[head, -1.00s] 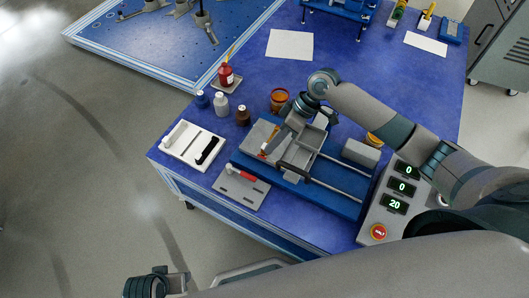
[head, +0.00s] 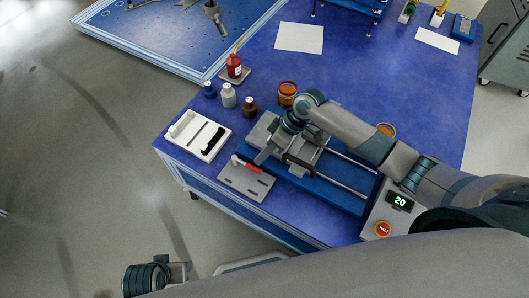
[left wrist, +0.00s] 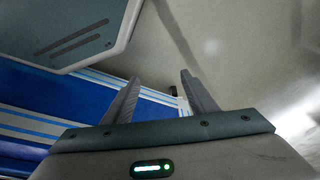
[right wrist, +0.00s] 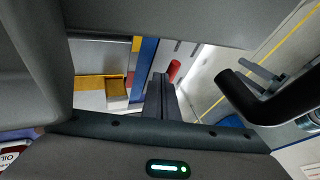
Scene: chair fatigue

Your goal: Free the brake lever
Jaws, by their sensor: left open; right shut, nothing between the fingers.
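The brake lever, a red grip (head: 252,168) with a white end, lies on a slotted grey plate (head: 232,181) at the table's front edge. The red grip also shows in the right wrist view (right wrist: 174,70), just past my fingertips. My right gripper (head: 262,158) is shut and empty, its tips close behind the lever; I cannot tell whether they touch it. Its shut fingers fill the middle of the right wrist view (right wrist: 160,88). My left gripper (head: 185,274) is open and empty, low in front of the table; its spread fingers show in the left wrist view (left wrist: 157,85).
A grey carriage with a black handle (head: 298,164) sits on blue rails beside my right gripper. A white tray (head: 187,146) is left of the plate; bottles (head: 229,97) and an orange jar (head: 288,90) stand behind. A control box has a red button (head: 383,229).

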